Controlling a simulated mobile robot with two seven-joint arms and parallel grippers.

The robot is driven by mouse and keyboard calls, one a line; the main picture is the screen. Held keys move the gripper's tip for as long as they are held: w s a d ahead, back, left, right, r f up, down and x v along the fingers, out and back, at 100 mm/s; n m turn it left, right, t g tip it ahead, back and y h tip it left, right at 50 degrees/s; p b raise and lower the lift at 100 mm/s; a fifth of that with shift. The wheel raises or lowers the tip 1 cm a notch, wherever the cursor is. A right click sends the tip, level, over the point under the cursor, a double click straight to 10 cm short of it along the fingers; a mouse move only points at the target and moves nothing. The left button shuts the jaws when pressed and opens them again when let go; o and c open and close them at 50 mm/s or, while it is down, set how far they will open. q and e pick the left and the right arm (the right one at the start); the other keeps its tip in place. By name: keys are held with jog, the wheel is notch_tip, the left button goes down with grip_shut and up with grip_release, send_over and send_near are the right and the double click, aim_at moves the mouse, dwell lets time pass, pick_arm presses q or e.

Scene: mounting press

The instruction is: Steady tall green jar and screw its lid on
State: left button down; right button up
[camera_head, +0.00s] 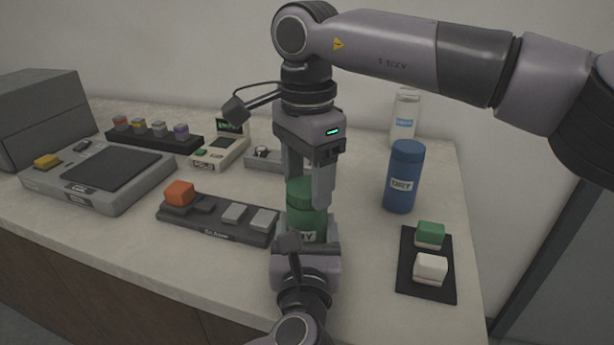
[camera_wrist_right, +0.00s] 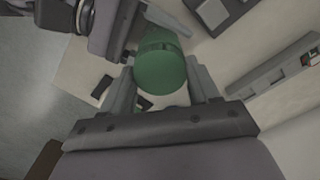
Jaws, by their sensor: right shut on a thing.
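The tall green jar (camera_head: 308,222) stands upright near the front of the bench, its label partly hidden. Its green lid (camera_head: 303,190) sits at the jar's top; I cannot tell how tightly it is seated. My right gripper (camera_head: 306,184) points down from above, shut on the lid with one finger on each side. The lid also shows between the fingers in the right wrist view (camera_wrist_right: 160,68). My left gripper (camera_head: 306,248) is low at the near side of the jar body. Its fingertips are mostly hidden, so its grip is unclear.
A blue jar (camera_head: 403,178) and a white bottle (camera_head: 404,120) stand to the right. A black mat (camera_head: 428,290) holds a green and a white block. A dark tray (camera_head: 190,220) lies close left of the jar. A scale-like device (camera_head: 98,180) sits farther left.

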jog(key=m, duration=0.6)
jog(key=shift+m, duration=0.3)
jog(key=m, duration=1.2)
jog(key=shift+m, duration=0.3)
jog(key=m, duration=0.7)
jog(key=shift+m, duration=0.4)
jog(key=o, duration=1.2)
jog(key=shift+o, duration=0.2)
notch_tip(320, 180, up, 12)
